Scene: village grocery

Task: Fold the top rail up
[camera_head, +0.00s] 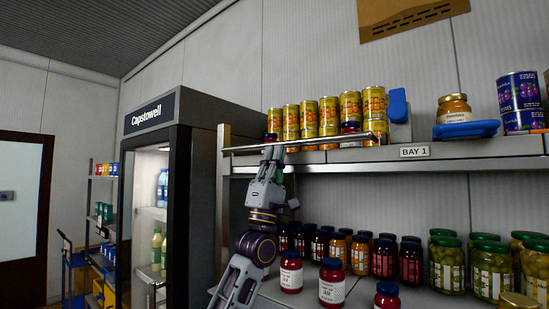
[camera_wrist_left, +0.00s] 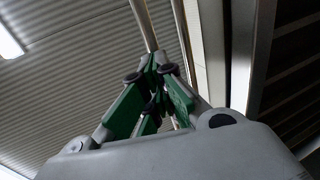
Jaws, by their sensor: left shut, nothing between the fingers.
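The top rail (camera_head: 325,139) is a thin metal bar along the front of the top shelf (camera_head: 340,156), crossing in front of the lower part of the yellow cans (camera_head: 328,112). My left gripper (camera_head: 273,152) is at the rail, left of its middle, with its arm rising from below. In the left wrist view its fingers (camera_wrist_left: 155,70) are closed together with nothing between them. Two thin metal bars (camera_wrist_left: 145,25) run up beyond the fingertips there. I cannot tell whether the fingers touch the rail. My right gripper is in neither view.
Jam jars (camera_head: 332,283) and green-lidded jars (camera_head: 447,263) stand on the lower shelf, close right of my arm. A blue clip (camera_head: 398,105), a jar (camera_head: 454,108) on a blue holder and purple cans (camera_head: 518,91) are further right. A fridge (camera_head: 155,115) stands left.

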